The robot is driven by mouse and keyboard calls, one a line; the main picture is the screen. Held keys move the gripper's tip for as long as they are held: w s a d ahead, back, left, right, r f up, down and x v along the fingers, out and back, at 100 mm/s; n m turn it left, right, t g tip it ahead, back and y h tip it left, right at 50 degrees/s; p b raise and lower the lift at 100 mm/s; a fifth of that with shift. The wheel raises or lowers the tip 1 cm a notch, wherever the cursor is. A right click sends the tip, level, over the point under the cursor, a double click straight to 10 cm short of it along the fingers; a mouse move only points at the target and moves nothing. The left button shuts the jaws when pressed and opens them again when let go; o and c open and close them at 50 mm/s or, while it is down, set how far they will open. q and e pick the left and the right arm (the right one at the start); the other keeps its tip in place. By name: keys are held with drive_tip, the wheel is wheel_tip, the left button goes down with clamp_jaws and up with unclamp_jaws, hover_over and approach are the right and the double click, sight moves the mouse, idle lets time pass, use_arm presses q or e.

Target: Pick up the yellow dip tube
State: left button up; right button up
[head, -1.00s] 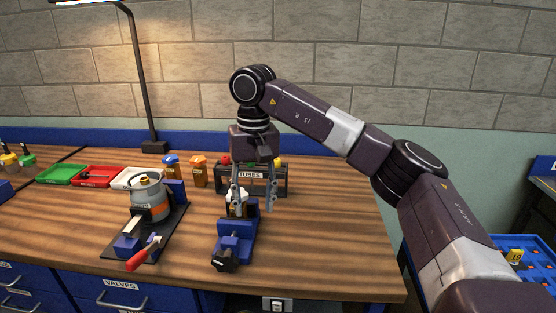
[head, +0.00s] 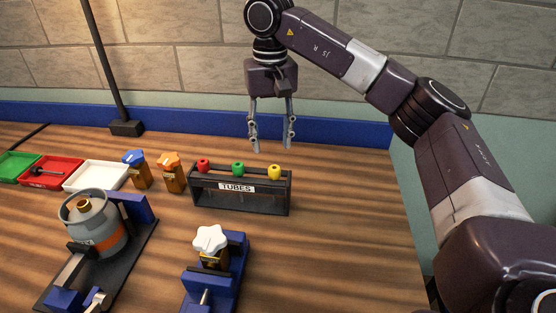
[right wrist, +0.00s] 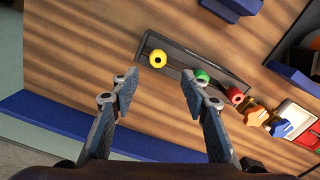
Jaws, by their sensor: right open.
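The yellow dip tube (head: 274,172) stands at the right end of the black rack labelled TUBES (head: 240,202); only its yellow top shows above the rack. In the right wrist view its yellow ring-shaped top (right wrist: 158,58) lies ahead of the fingertips, nearer the left one. My right gripper (head: 272,148) is open and empty, pointing down above and behind the rack, apart from the tube. In the right wrist view the open fingers (right wrist: 155,86) show with a gap between them. My left gripper is not in view.
A green-topped tube (head: 238,169) and a red-topped tube (head: 204,165) share the rack. Orange (head: 172,172) and blue (head: 137,168) capped valves stand left of it. The table to the right is clear.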

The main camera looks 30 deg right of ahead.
sight(274, 167)
drive_tip(key=shift+s+f, duration=0.2)
drive_tip(key=shift+f, duration=1.05)
drive_tip(key=f+p, duration=0.1)
drive_tip(key=f, duration=0.1)
drive_tip(key=f+p, duration=0.1)
drive_tip(key=f, duration=0.1)
drive_tip(key=shift+s+d+f, duration=0.2)
drive_tip(key=shift+f, duration=0.3)
drive_tip(key=c, duration=1.1)
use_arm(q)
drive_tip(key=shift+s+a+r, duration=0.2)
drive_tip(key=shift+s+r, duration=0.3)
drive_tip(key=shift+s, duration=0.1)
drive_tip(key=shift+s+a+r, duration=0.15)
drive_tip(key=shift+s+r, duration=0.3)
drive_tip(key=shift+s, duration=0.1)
use_arm(e)
clamp_jaws()
